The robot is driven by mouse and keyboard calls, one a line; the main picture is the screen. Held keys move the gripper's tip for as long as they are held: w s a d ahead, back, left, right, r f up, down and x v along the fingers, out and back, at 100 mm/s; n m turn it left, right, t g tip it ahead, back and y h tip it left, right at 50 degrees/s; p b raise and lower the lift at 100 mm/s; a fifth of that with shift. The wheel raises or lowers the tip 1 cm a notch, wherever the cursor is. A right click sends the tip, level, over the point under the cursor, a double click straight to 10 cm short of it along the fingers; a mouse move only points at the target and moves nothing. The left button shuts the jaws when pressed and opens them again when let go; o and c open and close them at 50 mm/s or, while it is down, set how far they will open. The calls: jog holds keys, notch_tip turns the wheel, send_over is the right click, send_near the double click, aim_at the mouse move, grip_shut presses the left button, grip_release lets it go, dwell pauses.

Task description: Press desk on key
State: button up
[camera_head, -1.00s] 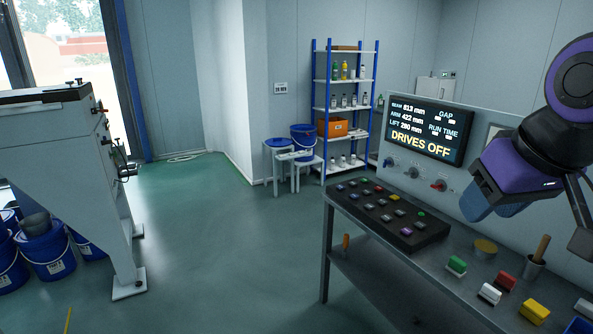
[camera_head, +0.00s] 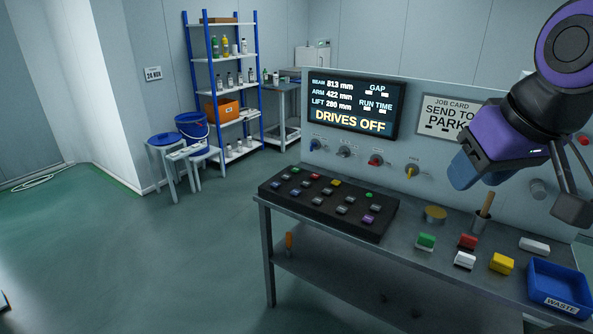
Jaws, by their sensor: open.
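The key desk is a black sloped pad (camera_head: 330,228) with rows of coloured keys, standing at the left end of the grey bench. A green key (camera_head: 369,195) is at its right back and a purple key (camera_head: 369,219) at its right front. Key labels are too small to read, so I cannot tell which is the desk on key. The screen (camera_head: 352,107) behind the pad reads DRIVES OFF. My gripper (camera_head: 572,207) is at the right edge, partly out of frame, open, above the bench and well right of the pad.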

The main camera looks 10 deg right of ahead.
grip_shut()
dwell(1.8)
